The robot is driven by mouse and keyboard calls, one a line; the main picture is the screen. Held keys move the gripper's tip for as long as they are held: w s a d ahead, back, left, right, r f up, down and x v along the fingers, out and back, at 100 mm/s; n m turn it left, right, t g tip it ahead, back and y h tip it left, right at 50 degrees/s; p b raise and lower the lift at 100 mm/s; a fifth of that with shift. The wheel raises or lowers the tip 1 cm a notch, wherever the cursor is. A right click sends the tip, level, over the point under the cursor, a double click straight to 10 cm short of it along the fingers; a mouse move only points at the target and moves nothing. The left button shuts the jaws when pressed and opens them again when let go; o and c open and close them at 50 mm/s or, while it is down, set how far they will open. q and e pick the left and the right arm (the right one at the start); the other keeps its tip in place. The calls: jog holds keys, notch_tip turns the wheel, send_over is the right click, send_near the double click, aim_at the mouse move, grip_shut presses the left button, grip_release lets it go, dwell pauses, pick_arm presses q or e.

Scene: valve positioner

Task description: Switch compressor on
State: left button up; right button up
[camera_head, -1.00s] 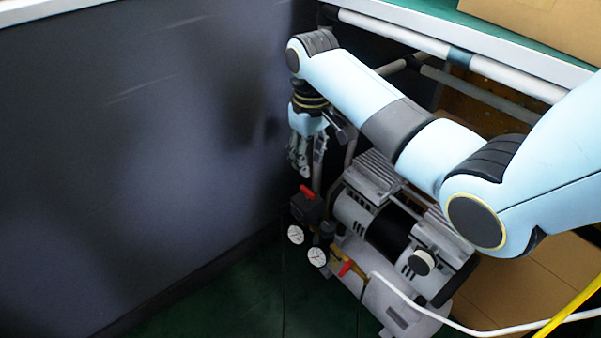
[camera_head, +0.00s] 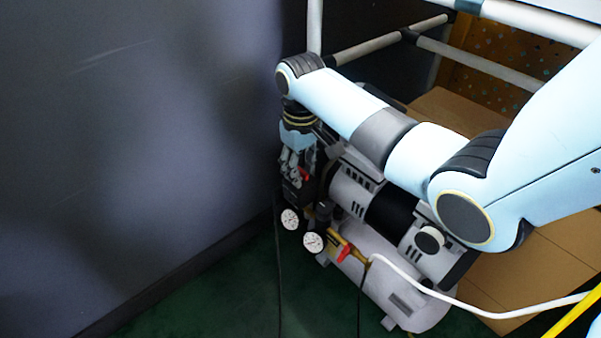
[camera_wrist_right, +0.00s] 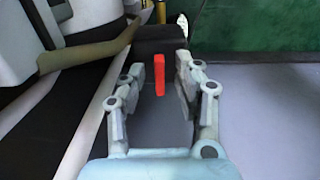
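The compressor (camera_head: 378,212) stands on the floor under the table frame, with a silver tank, a motor, two round gauges and red handles. Its black switch box (camera_head: 293,192) is at the near left end; in the right wrist view the box (camera_wrist_right: 150,125) carries a red switch (camera_wrist_right: 158,75). My right gripper (camera_head: 294,178) is directly over the box, pointing down. In the right wrist view its two fingers (camera_wrist_right: 172,75) are spread, with the red switch between them and a visible gap on each side. My left gripper is not in view.
A dark wall panel (camera_head: 130,130) rises close on the left. Cardboard boxes (camera_head: 535,265) lie at the right. A white hose (camera_head: 440,302) and a yellow one (camera_head: 580,318) cross the lower right. White frame bars (camera_head: 480,65) run above. Green floor (camera_head: 215,300) is clear in front.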

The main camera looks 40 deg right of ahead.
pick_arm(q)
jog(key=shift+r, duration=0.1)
pick_arm(e)
grip_shut()
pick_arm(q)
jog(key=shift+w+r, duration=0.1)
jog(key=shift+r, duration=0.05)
